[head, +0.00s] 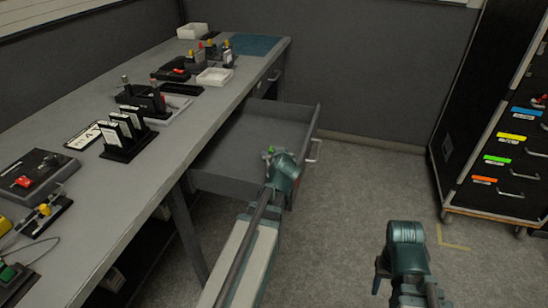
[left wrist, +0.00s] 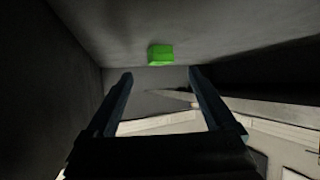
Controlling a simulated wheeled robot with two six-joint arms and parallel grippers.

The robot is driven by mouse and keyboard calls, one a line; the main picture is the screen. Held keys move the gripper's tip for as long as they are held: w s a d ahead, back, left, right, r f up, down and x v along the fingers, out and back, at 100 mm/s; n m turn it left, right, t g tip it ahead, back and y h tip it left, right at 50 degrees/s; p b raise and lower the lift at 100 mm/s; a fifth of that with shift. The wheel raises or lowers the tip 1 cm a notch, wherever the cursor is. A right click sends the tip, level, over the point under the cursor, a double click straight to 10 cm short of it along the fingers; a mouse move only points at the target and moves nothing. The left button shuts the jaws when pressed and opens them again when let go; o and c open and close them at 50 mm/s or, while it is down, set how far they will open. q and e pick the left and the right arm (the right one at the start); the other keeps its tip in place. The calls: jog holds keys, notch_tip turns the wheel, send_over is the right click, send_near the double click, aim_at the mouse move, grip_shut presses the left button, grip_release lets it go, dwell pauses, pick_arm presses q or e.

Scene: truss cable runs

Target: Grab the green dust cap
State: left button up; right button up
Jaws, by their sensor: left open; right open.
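The green dust cap (left wrist: 160,55) lies in the open drawer, seen as a small bright green block in the left wrist view. In the head view a small green bit of it (head: 269,151) shows just past my left wrist. My left gripper (left wrist: 160,76) is open, with its two fingers apart and nothing between them. The cap is beyond the fingertips, roughly centred between them, and not touching. In the head view my left arm hides the left fingers. My right gripper (head: 407,288) is open and empty over the floor at the lower right.
The grey drawer (head: 238,133) is pulled out from under the long workbench (head: 195,115), its walls around my left gripper. Card holders (head: 124,134), trays and devices stand on the bench. A black cabinet (head: 500,130) with coloured labels stands at right. The floor between is clear.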

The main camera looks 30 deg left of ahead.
pick_arm(q)
jog(key=b+x, duration=0.3)
jog(key=x, duration=0.4)
jog(key=shift+w+a+f+b, duration=0.15)
jog(key=shift+w+b, duration=0.1)
jog(key=shift+b, duration=0.1)
jog(key=c, duration=1.4)
jog(key=shift+r, duration=0.2)
notch_tip(320, 180, up, 10)
jog(key=p, duration=1)
jog(key=shift+r, duration=0.1)
